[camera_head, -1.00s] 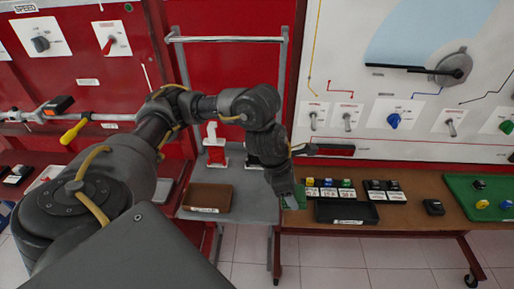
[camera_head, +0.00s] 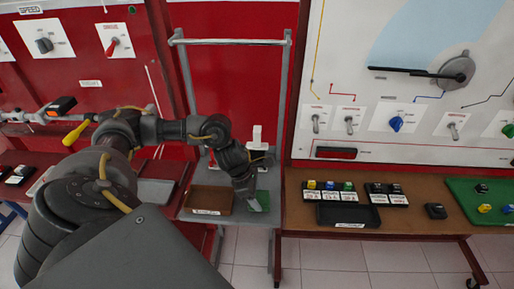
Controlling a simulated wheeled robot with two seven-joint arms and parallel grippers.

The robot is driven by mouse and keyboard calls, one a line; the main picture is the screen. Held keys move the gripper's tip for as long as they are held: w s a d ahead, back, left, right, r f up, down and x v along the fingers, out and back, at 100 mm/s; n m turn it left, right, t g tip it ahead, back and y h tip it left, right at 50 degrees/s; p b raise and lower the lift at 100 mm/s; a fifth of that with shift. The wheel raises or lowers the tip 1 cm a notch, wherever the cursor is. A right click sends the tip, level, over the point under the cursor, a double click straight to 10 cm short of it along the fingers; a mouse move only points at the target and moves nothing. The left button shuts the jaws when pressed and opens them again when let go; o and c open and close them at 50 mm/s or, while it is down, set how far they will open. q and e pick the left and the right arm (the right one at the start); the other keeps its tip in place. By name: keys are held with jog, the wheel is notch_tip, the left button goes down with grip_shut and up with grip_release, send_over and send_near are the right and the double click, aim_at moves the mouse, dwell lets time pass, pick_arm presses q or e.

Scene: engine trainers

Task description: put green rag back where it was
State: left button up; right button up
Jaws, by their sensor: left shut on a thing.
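The green rag (camera_head: 262,200) shows as a small green patch at the tip of my left gripper (camera_head: 254,206), which is shut on it. They are over the right part of the grey cart shelf (camera_head: 240,216), right of the brown tray (camera_head: 208,200). I cannot tell whether the rag touches the shelf. My left arm covers part of the shelf's back. My right gripper is out of view.
A white bottle-like object (camera_head: 257,140) stands behind my left wrist. To the right, a brown table holds a black tray (camera_head: 348,215), labelled blocks (camera_head: 330,190) and a green mat (camera_head: 470,197). A metal rail (camera_head: 228,42) spans above the shelf.

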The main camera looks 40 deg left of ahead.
pick_arm(q)
jog(key=shift+f, duration=0.75)
jog(key=o, duration=0.9)
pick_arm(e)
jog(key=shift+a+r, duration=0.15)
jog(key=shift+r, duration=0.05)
pick_arm(q)
jog(key=shift+r, duration=0.1)
jog(key=b+v, duration=0.1)
jog(key=v, duration=1)
jog(key=shift+a+r, duration=0.2)
jog(key=shift+r, duration=0.15)
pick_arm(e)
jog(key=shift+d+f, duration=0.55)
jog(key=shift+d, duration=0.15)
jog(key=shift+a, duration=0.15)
